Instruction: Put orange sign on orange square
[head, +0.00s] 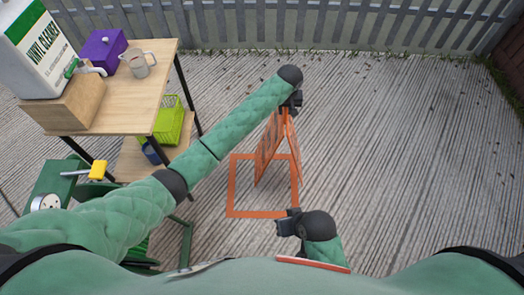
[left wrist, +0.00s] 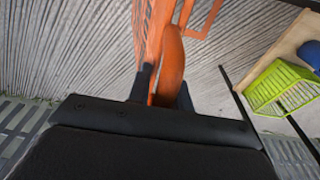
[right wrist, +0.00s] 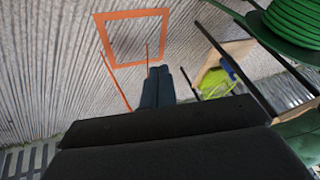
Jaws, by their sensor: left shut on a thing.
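The orange folding sign (head: 270,145) hangs from or stands under my left gripper (head: 293,100), in the middle of the head view. In the left wrist view, my left gripper (left wrist: 164,92) is shut on the sign's rounded top handle (left wrist: 172,60). The orange square (head: 231,190) is an outline on the deck. In the head view the sign's lower edges overlap the square's inside and right side; I cannot tell whether they touch the deck. The square also shows in the right wrist view (right wrist: 135,14). My right gripper (head: 287,225) is empty near the square's front right corner, its fingers together (right wrist: 157,85).
A green hose reel (head: 70,185) stands nearer. The deck to the right is clear.

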